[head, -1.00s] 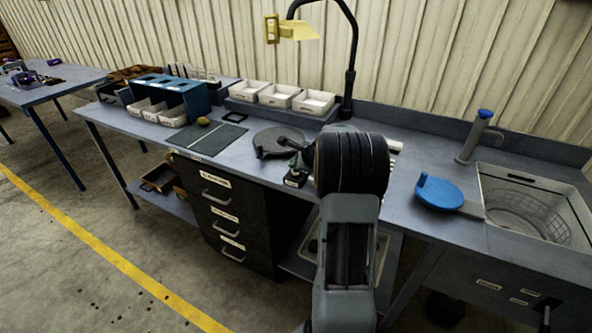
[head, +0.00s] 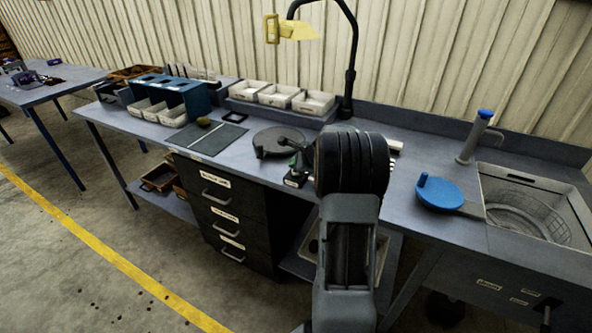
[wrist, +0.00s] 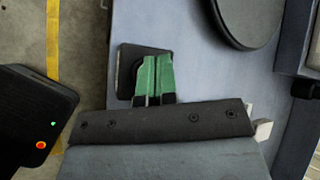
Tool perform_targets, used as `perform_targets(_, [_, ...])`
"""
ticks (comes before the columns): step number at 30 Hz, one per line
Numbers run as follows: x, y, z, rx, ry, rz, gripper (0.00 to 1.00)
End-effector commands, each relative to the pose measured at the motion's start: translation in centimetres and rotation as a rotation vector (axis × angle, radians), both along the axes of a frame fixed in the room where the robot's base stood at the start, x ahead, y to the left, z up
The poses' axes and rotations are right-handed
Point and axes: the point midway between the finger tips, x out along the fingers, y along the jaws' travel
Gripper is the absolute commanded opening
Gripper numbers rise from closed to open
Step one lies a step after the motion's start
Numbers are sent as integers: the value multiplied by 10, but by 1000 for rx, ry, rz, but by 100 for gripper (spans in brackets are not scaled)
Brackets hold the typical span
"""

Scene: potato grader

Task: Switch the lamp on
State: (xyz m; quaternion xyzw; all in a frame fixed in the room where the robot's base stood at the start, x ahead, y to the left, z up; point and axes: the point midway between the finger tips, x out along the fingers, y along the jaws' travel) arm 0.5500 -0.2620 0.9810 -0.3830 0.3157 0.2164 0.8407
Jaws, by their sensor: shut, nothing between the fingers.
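The lamp (head: 297,29) has a yellow shade on a black curved stand (head: 349,85) at the back of the bench in the head view. No glow on the bench under it can be made out. A small black box (head: 296,180) with a pale label sits near the bench's front edge; it also shows in the wrist view (wrist: 126,88). My gripper (wrist: 155,63) has green fingertips, shut and empty, over this box and hiding part of it. I cannot tell whether they touch. In the head view my arm hides most of my gripper.
White trays (head: 278,95) stand behind, with a blue rack (head: 170,96) to the left. A blue disc (head: 440,193) lies to the right beside a sink-like basin (head: 530,212). Drawers (head: 222,215) are below.

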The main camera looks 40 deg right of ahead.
Motion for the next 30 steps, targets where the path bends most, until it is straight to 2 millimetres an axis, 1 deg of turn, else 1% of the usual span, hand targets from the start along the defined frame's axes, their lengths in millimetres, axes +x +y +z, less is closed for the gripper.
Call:
perform_targets(9, [0,0,-10,0,0,0,0])
perform_targets(19, [-1,0,-10,1,3,0,0])
perform_targets(27, [-1,0,-2,1,2,0,0])
perform_targets(30, [-1,0,-2,1,2,0,0])
